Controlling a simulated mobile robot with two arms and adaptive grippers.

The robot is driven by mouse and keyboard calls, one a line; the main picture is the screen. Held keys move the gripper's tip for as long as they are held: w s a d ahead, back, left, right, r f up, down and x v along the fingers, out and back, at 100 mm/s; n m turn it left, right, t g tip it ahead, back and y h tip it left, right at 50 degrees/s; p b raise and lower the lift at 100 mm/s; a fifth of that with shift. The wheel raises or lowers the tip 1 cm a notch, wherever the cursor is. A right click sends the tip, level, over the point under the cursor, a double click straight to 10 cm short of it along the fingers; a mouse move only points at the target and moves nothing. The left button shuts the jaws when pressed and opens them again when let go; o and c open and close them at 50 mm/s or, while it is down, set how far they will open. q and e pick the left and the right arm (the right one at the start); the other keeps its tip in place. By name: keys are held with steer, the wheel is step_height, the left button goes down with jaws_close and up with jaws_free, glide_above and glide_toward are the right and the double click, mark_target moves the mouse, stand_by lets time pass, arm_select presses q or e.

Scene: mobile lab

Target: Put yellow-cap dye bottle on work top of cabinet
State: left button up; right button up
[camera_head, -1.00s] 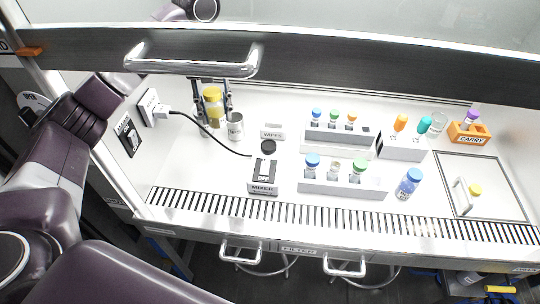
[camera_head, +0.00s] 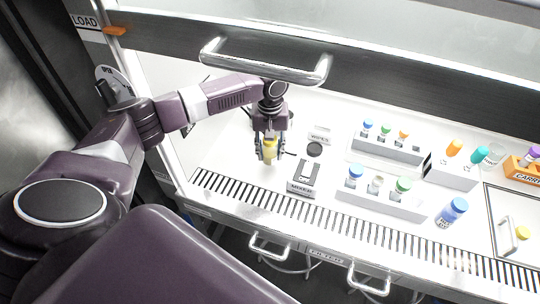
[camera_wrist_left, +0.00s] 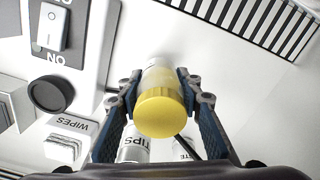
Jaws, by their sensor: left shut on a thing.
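The yellow-cap dye bottle (camera_head: 269,149) is upright in my left gripper (camera_head: 268,154), left of the mixer inside the cabinet. In the left wrist view, its yellow cap (camera_wrist_left: 160,113) faces the camera between the fingers of my left gripper (camera_wrist_left: 160,86), which is shut on its body. The white work top (camera_head: 226,160) lies beneath. I cannot tell whether the bottle's base touches it. My right gripper is not in view.
The mixer (camera_head: 304,178) stands close to the right of the bottle, with the wipes box (camera_head: 320,135) behind. Bottle racks (camera_head: 380,197) fill the middle right. The slotted grille (camera_head: 250,199) runs along the front. A TIPS container (camera_wrist_left: 133,149) shows beside the bottle in the wrist view. Bare work top lies left.

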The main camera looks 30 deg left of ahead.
arm_select(q)
steer(key=shift+f, duration=1.25)
steer(key=o, duration=1.2)
steer(key=shift+f, duration=0.15)
steer(key=shift+r, duration=0.2)
step_height(320, 180, up, 12)
steer(key=shift+b, duration=0.8)
steer(key=shift+d, duration=0.1)
